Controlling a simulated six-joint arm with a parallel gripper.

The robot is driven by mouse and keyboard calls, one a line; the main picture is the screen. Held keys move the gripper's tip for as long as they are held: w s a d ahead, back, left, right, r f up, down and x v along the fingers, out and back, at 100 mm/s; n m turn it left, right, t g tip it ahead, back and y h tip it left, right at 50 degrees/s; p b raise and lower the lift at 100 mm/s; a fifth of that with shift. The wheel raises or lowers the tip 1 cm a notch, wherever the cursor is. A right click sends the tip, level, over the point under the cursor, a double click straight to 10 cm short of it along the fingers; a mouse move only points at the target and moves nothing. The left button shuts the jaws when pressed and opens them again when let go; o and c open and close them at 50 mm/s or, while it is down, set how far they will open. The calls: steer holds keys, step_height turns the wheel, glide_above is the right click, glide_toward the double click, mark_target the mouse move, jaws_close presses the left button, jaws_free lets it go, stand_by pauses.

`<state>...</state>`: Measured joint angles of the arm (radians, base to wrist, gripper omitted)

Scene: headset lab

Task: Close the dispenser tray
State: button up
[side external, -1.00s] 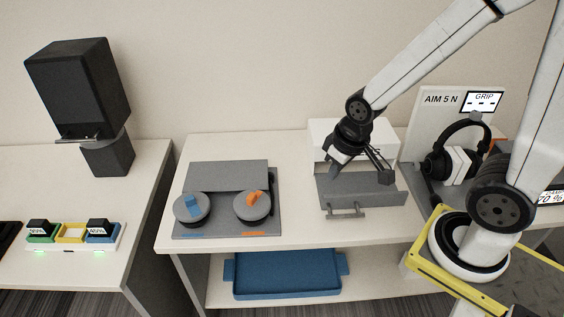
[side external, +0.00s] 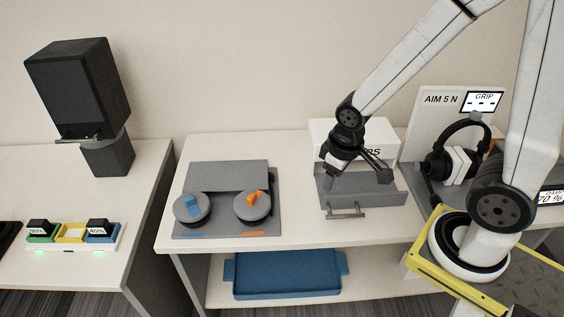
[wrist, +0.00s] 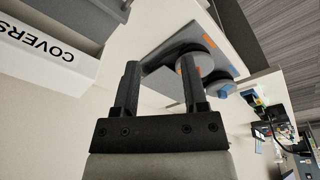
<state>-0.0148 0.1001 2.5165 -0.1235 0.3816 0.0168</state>
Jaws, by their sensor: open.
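The dispenser is a white box (side external: 322,133) at the back of the middle table. Its grey tray (side external: 375,199) is pulled out toward the front, with a bar handle (side external: 346,211) on its front face. My gripper (side external: 357,181) is open and empty. In the side view it appears over the tray, its fingers spread apart; I cannot tell whether it touches. In the wrist view the two fingers (wrist: 159,62) stand apart with nothing between them. The box face lettered COVERS (wrist: 40,48) is at the left there, and part of the dispenser is hidden by my wrist.
A grey plate with two round dials (side external: 227,230) lies left of the tray. A headset on a stand (side external: 459,150) is close at the right. A blue bin (side external: 287,288) sits on the shelf below. The table front before the handle is clear.

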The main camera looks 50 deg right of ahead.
mark_target(344, 215)
steer(key=d+f+n+g+h, duration=0.3)
steer(key=f+n, duration=0.4)
steer(key=f, duration=0.4)
steer(key=shift+w+d+g+h, duration=0.3)
steer(key=shift+d+h, duration=0.05)
steer(key=shift+h, duration=0.15)
steer(key=shift+f, duration=0.2)
steer(key=shift+x, duration=3.75)
steer(key=shift+d, duration=0.1)
steer(key=shift+c, duration=0.3)
jaws_close()
